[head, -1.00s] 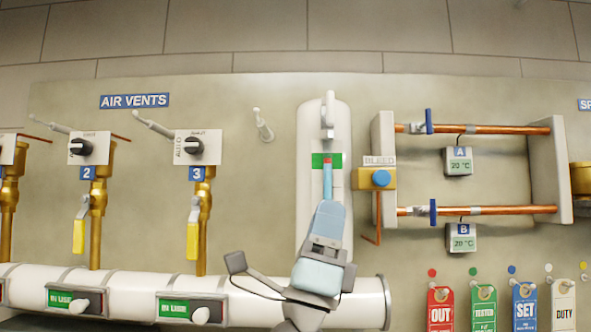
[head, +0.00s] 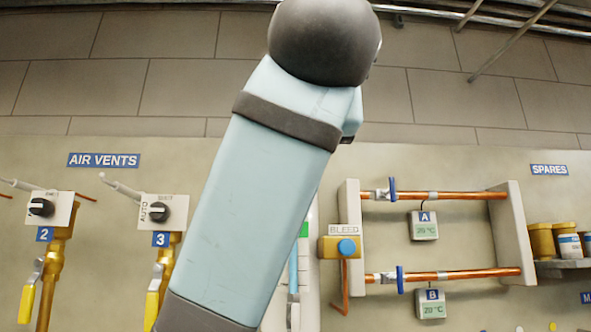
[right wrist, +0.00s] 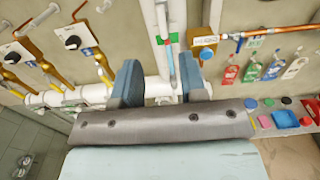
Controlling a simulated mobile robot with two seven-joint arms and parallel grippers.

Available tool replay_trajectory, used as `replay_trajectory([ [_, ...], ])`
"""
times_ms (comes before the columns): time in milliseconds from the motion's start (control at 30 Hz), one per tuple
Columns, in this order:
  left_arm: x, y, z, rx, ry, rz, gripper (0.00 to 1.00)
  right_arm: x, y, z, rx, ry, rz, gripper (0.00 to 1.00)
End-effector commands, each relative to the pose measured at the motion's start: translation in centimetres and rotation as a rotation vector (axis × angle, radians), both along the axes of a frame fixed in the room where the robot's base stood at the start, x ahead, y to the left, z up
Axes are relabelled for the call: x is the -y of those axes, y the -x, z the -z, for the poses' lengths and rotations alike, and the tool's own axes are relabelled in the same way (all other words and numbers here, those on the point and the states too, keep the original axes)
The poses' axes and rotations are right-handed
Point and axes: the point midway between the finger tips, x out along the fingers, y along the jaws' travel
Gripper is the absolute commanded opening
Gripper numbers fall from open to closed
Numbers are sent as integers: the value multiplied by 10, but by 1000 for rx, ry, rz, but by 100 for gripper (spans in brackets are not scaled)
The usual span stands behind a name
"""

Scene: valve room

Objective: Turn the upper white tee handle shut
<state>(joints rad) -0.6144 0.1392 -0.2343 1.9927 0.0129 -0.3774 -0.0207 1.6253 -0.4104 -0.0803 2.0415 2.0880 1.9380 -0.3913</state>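A white upright column (right wrist: 146,12) stands at the top middle of the right wrist view. A pale handle-like piece, likely the upper white tee handle (right wrist: 161,18), shows on it above a green label and blue tube (right wrist: 172,68). My right gripper (right wrist: 159,65) is open, its two blue-grey fingers apart with nothing held between them. The handle lies beyond the fingertips; no contact shows. In the head view a large pale blue arm link of mine hides most of the column (head: 311,280) and the handle. My left gripper is not in view.
Air vent valves 2 (head: 41,208) and 3 (head: 161,212) are left of the column. The yellow bleed block (head: 331,248) and copper pipes (head: 450,196) are close on its right. A white horizontal pipe (right wrist: 88,94) runs below, with coloured tags (right wrist: 272,68) at right.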

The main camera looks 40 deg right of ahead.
Motion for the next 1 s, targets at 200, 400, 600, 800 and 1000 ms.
replay_trajectory([
  [200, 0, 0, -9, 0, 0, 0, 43, 16, -26, -1, -5, -3, 0, 39],
  [400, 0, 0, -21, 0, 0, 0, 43, 38, -63, -2, -5, -3, 1, 39],
  [600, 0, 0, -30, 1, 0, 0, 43, 58, -95, -1, -4, -3, 2, 39],
  [800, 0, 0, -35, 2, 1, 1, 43, 69, -112, -1, -2, -1, 2, 39],
  [1000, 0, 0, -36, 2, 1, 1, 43, 72, -116, 0, -1, -2, 2, 39],
])
